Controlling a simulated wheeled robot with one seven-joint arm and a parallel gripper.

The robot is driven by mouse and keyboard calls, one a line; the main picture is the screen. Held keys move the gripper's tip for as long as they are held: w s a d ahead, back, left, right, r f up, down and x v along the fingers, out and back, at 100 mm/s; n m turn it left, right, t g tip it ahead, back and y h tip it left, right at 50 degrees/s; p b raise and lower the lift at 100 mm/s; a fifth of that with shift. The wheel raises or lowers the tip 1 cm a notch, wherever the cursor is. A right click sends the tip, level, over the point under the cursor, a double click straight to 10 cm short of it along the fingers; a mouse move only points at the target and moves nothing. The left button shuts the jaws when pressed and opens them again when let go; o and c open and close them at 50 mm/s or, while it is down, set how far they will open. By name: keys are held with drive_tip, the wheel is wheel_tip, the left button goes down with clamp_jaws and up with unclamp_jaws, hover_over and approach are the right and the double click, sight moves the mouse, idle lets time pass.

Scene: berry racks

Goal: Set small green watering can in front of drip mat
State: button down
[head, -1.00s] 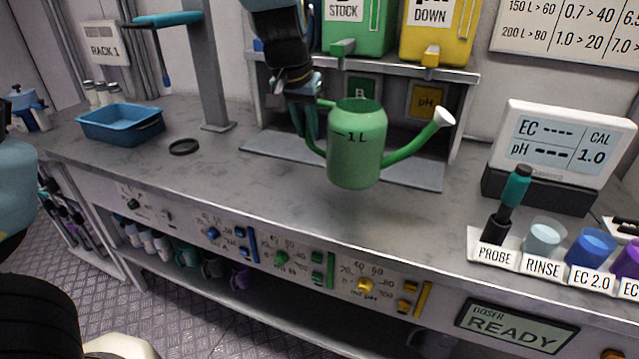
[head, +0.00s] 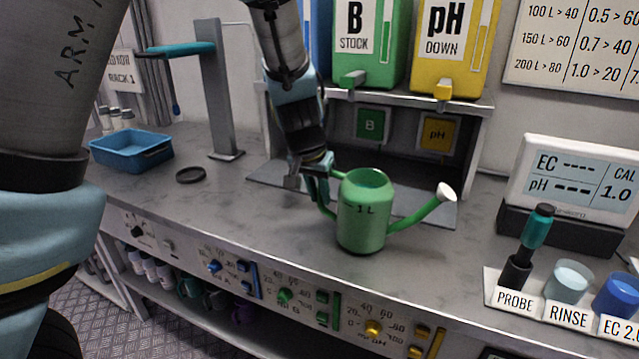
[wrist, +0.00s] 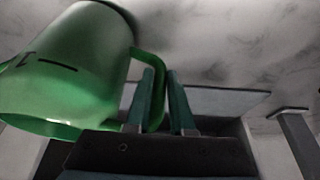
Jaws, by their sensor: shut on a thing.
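The small green watering can (head: 362,222), marked 1 L, is upright at the bench's front part, its white-tipped spout to the right. Its base looks to be on or just above the bench top; I cannot tell which. It is in front of the grey drip mat (head: 425,208), which lies under the dispenser shelf. My gripper (head: 318,184) is shut on the can's handle at the left. In the wrist view the can (wrist: 75,70) is at the left and its handle passes between the fingers of my gripper (wrist: 160,100).
A blue tray (head: 131,150) and a black ring (head: 191,175) are at the left, beside a grey stand (head: 216,90). A probe (head: 524,250), cups and a meter (head: 572,180) are at the right. The bench's front edge is close to the can.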

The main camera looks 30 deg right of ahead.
drive_tip(key=shift+f, duration=0.35)
drive_tip(key=c, duration=0.8)
unclamp_jaws()
drive_tip(key=p+v, duration=0.2)
drive_tip(key=v, duration=1)
drive_tip(key=shift+a+f+p, duration=0.1)
drive_tip(key=shift+p, duration=0.2)
drive_tip(key=shift+a, duration=0.1)
